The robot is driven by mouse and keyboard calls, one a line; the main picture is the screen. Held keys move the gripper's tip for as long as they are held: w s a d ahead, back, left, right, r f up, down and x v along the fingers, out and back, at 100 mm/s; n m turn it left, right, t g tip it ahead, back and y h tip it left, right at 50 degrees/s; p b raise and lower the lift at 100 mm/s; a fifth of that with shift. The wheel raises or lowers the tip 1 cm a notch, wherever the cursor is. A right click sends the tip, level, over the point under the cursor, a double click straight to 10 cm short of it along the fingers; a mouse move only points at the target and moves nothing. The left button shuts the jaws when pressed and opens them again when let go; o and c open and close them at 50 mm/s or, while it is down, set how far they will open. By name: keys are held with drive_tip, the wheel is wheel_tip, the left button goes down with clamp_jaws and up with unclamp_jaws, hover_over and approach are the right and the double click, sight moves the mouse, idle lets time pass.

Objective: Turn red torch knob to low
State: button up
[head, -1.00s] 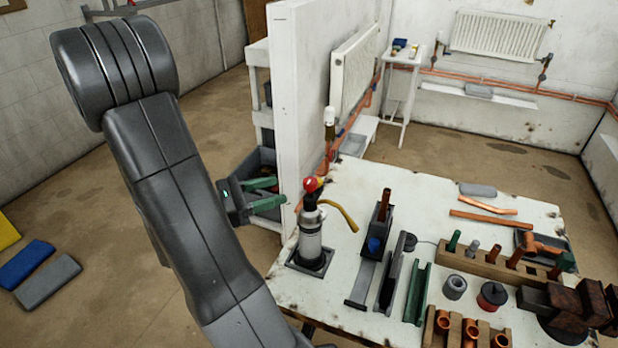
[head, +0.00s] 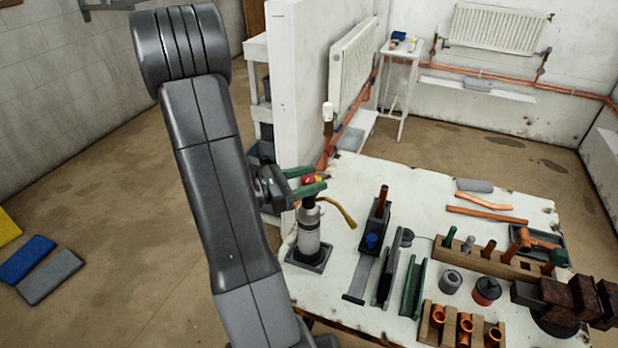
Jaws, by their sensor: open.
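The torch (head: 309,233) stands upright in a dark square base at the left end of the white bench. It has a silver body, a black neck and a yellow curved nozzle (head: 337,212). The red torch knob (head: 308,180) is at its top, partly hidden by my gripper. My gripper (head: 309,181) has green fingers and is open. Its fingers appear on either side of the knob, one behind and one in front. I cannot tell whether they touch it. The knob's low mark is too small to see.
The white bench (head: 400,190) holds a black stand with a copper pipe (head: 383,200), a green channel (head: 413,287), a wooden fitting block (head: 487,260) and several copper fittings. A white partition wall (head: 297,90) rises just behind the torch. Bare bench lies behind the stand.

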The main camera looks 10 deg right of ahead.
drive_tip(key=c, duration=0.9)
drive_tip(key=shift+c, duration=0.2)
drive_tip(key=shift+n+t+b, duration=0.35)
drive_tip(key=shift+n+t, duration=0.05)
drive_tip(key=shift+t, duration=0.2)
drive_tip(key=n+t+y+b, duration=0.1)
drive_tip(key=t, duration=0.1)
drive_tip(key=shift+f+n+t, duration=0.15)
drive_tip(key=shift+n+t, duration=0.25)
drive_tip(key=n+t+y+b, duration=0.2)
drive_tip(key=n+t+b, duration=0.1)
drive_tip(key=t, duration=0.1)
drive_tip(key=shift+d+y, duration=0.1)
drive_tip(key=shift+y, duration=0.2)
drive_tip(key=n+t+y+b, duration=0.2)
drive_tip(key=b, duration=0.2)
drive_tip(key=shift+r+n+t+y+b, duration=0.2)
drive_tip(key=shift+n+t+y+b, duration=0.55)
drive_tip(key=shift+y+b, duration=0.35)
